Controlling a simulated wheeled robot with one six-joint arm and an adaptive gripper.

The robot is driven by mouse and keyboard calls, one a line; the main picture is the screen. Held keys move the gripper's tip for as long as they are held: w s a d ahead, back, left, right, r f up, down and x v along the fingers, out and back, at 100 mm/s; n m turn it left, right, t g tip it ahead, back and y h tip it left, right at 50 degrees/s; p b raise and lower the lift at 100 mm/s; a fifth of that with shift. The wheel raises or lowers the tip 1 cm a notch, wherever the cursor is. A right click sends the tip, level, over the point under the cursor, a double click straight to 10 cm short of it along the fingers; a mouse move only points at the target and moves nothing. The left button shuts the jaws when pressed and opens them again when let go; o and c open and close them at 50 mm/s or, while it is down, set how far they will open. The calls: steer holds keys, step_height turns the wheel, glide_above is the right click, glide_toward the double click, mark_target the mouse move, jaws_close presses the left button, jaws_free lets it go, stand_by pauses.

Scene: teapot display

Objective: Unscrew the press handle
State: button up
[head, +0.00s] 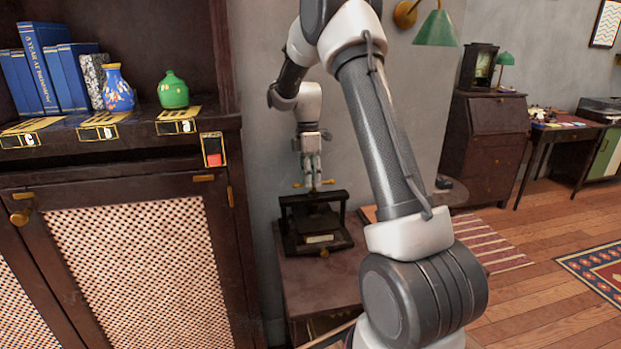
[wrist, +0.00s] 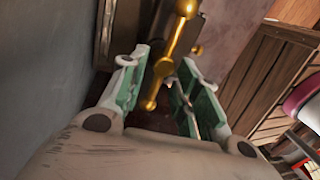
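The press (head: 318,222) is a dark frame with a pale block low in its front, standing on a small brown table (head: 312,277). Its brass handle (head: 328,182) is a crossbar with round ends above the frame. My gripper (head: 312,180) points down right at the handle, its fingers hiding the middle of the bar. In the wrist view my gripper (wrist: 164,68) has its green-padded fingers apart. The handle (wrist: 172,50) runs slantwise through the gap between them. A gap shows beside the bar; I cannot tell whether either finger touches it.
A dark cabinet (head: 130,240) stands close on the left, with blue books (head: 45,70), a blue vase (head: 117,88) and a green vase (head: 173,90) on its shelf. The grey wall (head: 262,120) is close behind the press. Open wooden floor (head: 530,270) lies to the right.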

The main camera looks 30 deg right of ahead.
step_height(320, 180, up, 7)
steer(key=w, duration=0.1)
steer(key=shift+w+d+r, duration=0.15)
steer(key=shift+w+r, duration=0.05)
stand_by(0.7)
steer(key=s+a+r+m+t, duration=0.2)
steer(key=s+m, duration=0.3)
steer(key=s, duration=0.6)
steer(key=s+a+r+m+t, duration=0.2)
steer(key=s+r+m, duration=0.2)
steer(key=s, duration=0.7)
steer(key=s+a+r+m+t, duration=0.2)
steer(key=s+m, duration=0.4)
steer(key=s, duration=0.6)
steer(key=shift+r+t, duration=0.3)
steer(key=shift+r, duration=0.15)
